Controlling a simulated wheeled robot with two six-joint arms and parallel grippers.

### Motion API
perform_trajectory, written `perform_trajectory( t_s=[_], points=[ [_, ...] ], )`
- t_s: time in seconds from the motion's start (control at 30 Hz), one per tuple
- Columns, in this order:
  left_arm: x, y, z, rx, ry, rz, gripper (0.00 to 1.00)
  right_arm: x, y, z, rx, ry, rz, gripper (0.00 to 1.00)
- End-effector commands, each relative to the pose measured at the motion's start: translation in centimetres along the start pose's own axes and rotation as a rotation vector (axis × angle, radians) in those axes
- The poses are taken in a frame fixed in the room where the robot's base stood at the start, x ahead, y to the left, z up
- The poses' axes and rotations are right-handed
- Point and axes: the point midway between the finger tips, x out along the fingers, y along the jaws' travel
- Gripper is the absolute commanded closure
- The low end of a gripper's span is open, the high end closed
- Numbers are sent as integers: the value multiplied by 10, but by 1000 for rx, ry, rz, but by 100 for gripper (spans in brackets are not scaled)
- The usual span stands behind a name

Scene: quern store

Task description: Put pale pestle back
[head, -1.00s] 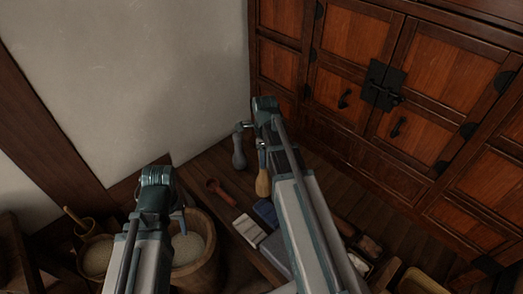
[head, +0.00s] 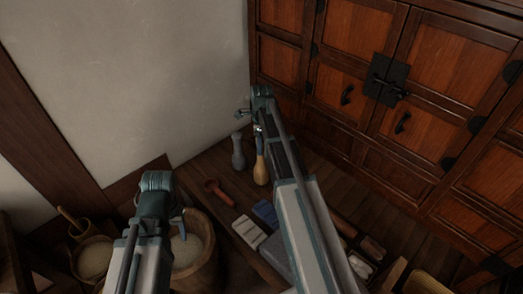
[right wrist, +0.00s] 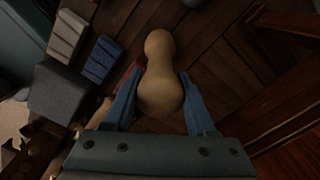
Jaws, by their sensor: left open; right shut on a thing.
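The pale pestle (head: 261,172), tan with a bulbous body, hangs upright from my right gripper (head: 257,130) near the far end of the bench. In the right wrist view the pale pestle (right wrist: 160,60) lies between the blue fingers of my right gripper (right wrist: 160,98), which are shut on it. From the head I cannot tell whether its lower end touches the bench. A grey pestle (head: 238,152) stands just left of it, apart from it. My left gripper (head: 163,212) is open, pointing down by the wooden tub, its fingers partly hidden by my arm.
The bench holds a reddish tool (head: 218,190), a white block (head: 248,232) and a blue block (head: 265,213). A wooden tub (head: 208,262) of grain and a smaller bowl (head: 95,262) stand left. A cabinet (head: 345,95) rises behind on the right, a plain wall on the left.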

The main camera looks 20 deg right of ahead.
Motion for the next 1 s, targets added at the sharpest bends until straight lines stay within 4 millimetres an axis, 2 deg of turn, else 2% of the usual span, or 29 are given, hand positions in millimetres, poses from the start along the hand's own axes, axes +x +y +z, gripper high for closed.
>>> perform_trajectory(
  t_s=[0.03,0.07,0.5,0.53,0.6,0.7,1.0],
  points=[
    [10,1,-1,0,0,0,46,10,0,0,0,0,0,100],
    [12,1,-1,0,0,0,46,12,0,0,0,0,0,100],
    [14,1,-1,0,0,0,46,14,0,0,0,0,0,100],
    [14,1,-1,0,0,0,46,14,0,0,0,0,0,40],
    [13,1,-1,0,0,0,46,13,0,0,0,0,0,27],
    [13,1,-1,0,0,0,46,13,0,0,0,0,0,14],
    [12,1,-1,0,0,0,46,12,0,0,0,0,0,14]
  ],
)
